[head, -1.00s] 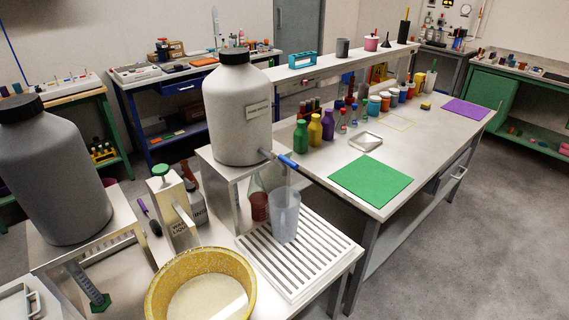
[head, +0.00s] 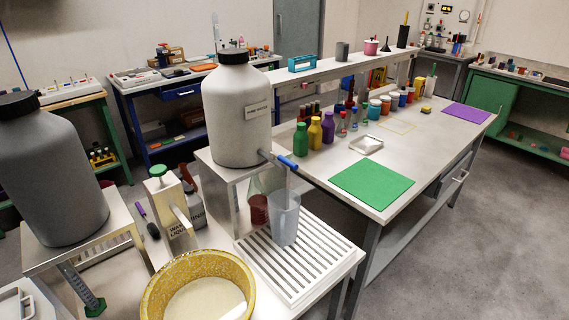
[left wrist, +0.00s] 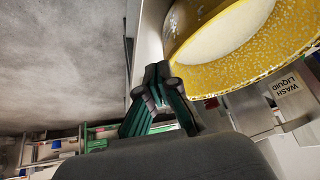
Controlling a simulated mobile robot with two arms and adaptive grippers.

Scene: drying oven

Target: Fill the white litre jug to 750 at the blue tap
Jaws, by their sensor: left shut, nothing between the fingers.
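The pale translucent jug (head: 284,222) stands upright on the white slatted drain tray (head: 306,262) in the head view. It is beneath the blue tap (head: 287,162) of a large grey bottle with a black cap. A thin pale vertical streak shows between tap and jug; I cannot tell whether it is water or spout. The jug's level and marks are too small to read. My left gripper (left wrist: 157,78) is shut and empty in the left wrist view, beside the yellow speckled basin (left wrist: 208,48). Neither gripper shows in the head view.
The yellow basin (head: 158,290) holds pale liquid in front of the wash liquid dispenser (head: 172,215). A flask with red contents (head: 258,208) stands close behind the jug. A second large grey bottle (head: 50,175) is at left. A green mat (head: 372,186) lies on the bench at right.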

